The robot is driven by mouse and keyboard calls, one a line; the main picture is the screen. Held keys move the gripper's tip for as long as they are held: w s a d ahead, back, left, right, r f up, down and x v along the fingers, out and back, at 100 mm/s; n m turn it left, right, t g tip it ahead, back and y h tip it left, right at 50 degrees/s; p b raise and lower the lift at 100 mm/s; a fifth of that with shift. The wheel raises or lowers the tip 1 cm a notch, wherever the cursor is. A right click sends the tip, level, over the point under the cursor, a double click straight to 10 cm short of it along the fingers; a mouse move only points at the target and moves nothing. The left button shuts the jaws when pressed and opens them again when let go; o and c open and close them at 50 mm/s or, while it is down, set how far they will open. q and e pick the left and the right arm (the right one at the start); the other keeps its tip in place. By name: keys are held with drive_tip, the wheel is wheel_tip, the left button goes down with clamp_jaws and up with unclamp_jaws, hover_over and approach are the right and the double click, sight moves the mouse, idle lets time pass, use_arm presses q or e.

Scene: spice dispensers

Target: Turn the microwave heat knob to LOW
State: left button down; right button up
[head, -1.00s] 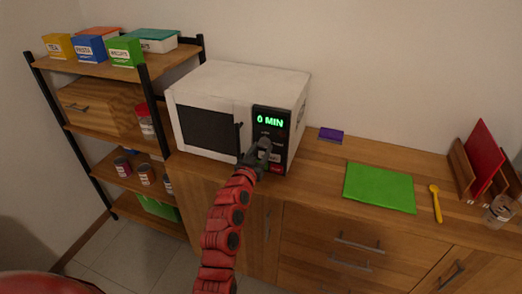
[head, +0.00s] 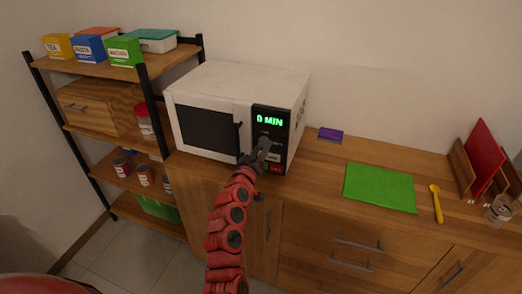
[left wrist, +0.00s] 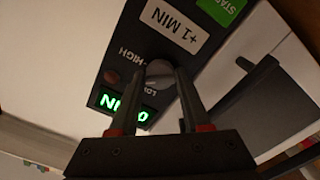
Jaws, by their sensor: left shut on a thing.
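The white microwave (head: 240,82) stands on the wooden counter, and its green display (head: 270,120) reads 0 MIN. My left gripper (head: 264,146) is at its black control panel and hides the knob in the head view. In the left wrist view the panel appears upside down, and the round grey heat knob (left wrist: 160,70) sits between the words HIGH and LOW. My left gripper (left wrist: 172,75) is shut on the knob, with a finger on either side of it. My right gripper is not in view.
The microwave's dark door handle (left wrist: 240,85) is close beside my left fingers. A +1 MIN button (left wrist: 174,27) and a green START button (left wrist: 222,8) are on the panel. A green mat (head: 380,188) and yellow spoon (head: 436,203) lie on the counter to the right.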

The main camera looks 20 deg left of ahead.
use_arm(q)
drive_tip(key=n+p, duration=0.1)
drive_tip(key=n, duration=0.9)
drive_tip(key=shift+r+p, duration=0.2)
drive_tip(key=shift+p, duration=0.15)
drive_tip(key=shift+n, duration=0.4)
drive_tip(key=shift+c, duration=1.8)
unclamp_jaws()
